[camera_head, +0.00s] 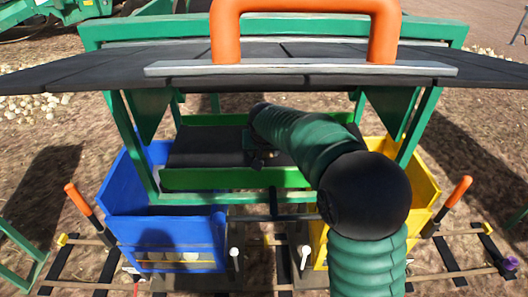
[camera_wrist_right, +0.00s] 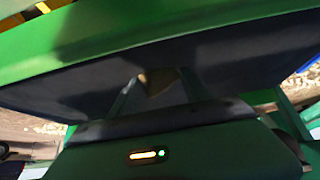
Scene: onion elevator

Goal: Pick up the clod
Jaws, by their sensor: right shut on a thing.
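A small brown lump, which looks like the clod (camera_wrist_right: 158,77), shows between the fingertips in the right wrist view, against a dark belt surface. My right gripper (camera_head: 262,160) is shut on it, low over the dark conveyor belt (camera_head: 198,146) between the green rails. In the head view my own green arm and its black joint hide much of the gripper, and the clod cannot be made out there. Whether the clod touches the belt, I cannot tell. My left gripper is not in view.
A blue bin (camera_head: 133,190) stands left of the belt and a yellow bin (camera_head: 424,185) right of it. A green rail (camera_head: 236,178) runs along the belt's near side. A dark roof with an orange handle (camera_head: 300,7) hangs over the belt.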

